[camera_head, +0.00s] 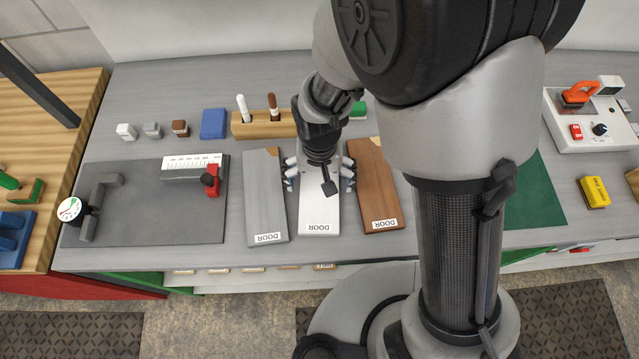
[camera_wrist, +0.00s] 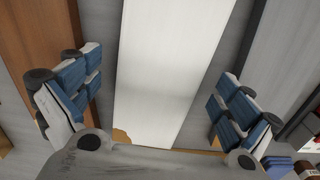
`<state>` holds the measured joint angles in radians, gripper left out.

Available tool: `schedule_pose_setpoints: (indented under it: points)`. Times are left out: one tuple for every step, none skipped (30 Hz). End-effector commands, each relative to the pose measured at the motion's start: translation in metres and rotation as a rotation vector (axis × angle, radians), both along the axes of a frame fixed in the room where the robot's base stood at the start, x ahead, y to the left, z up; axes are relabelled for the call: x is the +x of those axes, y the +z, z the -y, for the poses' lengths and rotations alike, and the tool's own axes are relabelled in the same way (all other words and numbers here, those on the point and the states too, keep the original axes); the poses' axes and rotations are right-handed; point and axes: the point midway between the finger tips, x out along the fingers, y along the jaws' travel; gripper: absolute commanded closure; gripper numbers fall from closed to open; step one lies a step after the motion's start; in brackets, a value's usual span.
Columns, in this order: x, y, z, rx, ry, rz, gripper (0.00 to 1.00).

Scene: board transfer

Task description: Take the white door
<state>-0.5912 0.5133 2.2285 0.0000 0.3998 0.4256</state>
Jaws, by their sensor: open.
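The white door (camera_head: 319,220) is a flat white board labelled DOOR, lying on the grey bench between a grey door (camera_head: 264,195) and a brown door (camera_head: 378,185). My gripper (camera_head: 320,178) is over the middle of the white door, and my wrist hides the door's far part. In the wrist view the white door (camera_wrist: 172,60) runs between the two spread fingers of my gripper (camera_wrist: 160,95), with a gap on each side. The gripper is open and holds nothing.
The brown door (camera_wrist: 45,50) and grey door (camera_wrist: 270,60) flank the fingers closely. A wooden holder (camera_head: 262,126) with markers stands behind. A green mat (camera_head: 530,190) is right.

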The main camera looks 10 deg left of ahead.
Motion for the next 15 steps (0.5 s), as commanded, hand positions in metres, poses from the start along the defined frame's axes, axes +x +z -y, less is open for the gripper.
schedule_pose_setpoints:
  points:
    - [0.0002,0.0007,-0.0002,0.000,0.000,0.001,0.02]
    - [0.0002,0.0011,-0.0002,0.000,0.000,0.001,0.02]
    - [0.0002,0.0013,-0.0002,0.000,0.000,0.001,0.02]
    - [0.0001,0.0013,-0.0002,0.000,0.000,0.001,0.02]
    - [0.0001,0.0014,-0.0002,0.000,0.000,0.001,0.03]
    - [0.0001,0.0014,-0.0002,0.000,0.000,0.001,0.06]
    - [0.0001,0.0014,-0.0002,0.000,0.000,0.000,0.08]
    - [0.0001,0.0014,-0.0002,0.000,0.000,0.000,0.10]
    - [0.0001,0.0014,-0.0002,0.000,0.000,0.000,0.12]
    - [0.0001,0.0014,-0.0002,0.000,0.000,0.000,0.14]
    - [0.0001,0.0014,-0.0002,0.000,0.000,0.000,0.16]
    - [0.0001,0.0015,-0.0002,0.000,0.000,0.000,0.19]
    - [0.0000,0.0014,-0.0001,0.000,0.000,0.000,0.21]
    - [0.0000,0.0015,-0.0001,0.000,0.000,0.000,0.23]
    - [0.0000,0.0014,-0.0001,0.000,0.000,0.000,0.26]
